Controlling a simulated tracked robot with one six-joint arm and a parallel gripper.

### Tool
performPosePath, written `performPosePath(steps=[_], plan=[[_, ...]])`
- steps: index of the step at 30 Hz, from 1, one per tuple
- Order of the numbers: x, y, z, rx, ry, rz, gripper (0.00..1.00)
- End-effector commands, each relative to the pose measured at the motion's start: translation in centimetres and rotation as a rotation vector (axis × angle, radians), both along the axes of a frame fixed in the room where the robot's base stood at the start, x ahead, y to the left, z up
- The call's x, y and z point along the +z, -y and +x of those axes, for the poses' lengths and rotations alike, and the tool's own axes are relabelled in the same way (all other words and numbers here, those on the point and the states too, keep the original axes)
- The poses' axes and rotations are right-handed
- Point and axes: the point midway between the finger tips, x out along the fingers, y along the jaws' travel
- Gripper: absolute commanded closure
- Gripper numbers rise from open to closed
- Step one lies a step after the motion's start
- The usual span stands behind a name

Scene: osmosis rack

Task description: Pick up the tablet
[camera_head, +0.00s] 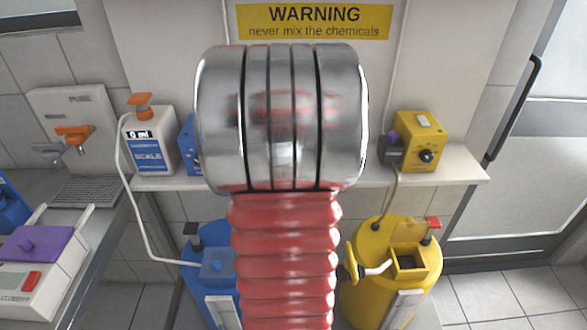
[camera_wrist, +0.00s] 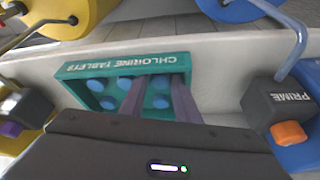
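In the wrist view, a teal box labelled "CHLORINE TABLETS" (camera_wrist: 75,69) lies on the pale shelf. Several round blue tablets show inside it, one of them near the left end (camera_wrist: 97,84). My gripper (camera_wrist: 158,80) reaches over the box, its two grey-purple fingers apart. A blue tablet (camera_wrist: 160,101) shows between the fingers. I cannot tell how deep the fingertips are or whether they touch any tablet. In the head view, my arm hides the box, the tablets and the gripper.
In the wrist view, a dark "PRIME" block with an orange knob (camera_wrist: 289,133) stands right of the box, and a dark block with a purple knob (camera_wrist: 11,129) stands left. In the head view, blue (camera_head: 213,283) and yellow (camera_head: 412,286) tanks stand below the shelf (camera_head: 455,168).

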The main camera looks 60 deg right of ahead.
Motion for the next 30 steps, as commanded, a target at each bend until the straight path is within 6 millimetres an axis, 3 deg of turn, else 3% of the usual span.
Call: performPosePath(steps=[9, 20, 30], plan=[[0.02, 0.01, -0.04, -0.001, 0.0, 0.0, 0.72], [0.03, 0.01, -0.06, -0.001, -0.001, 0.0, 0.97], [0.47, 0.04, -0.04, -0.001, 0.001, -0.001, 0.98]])
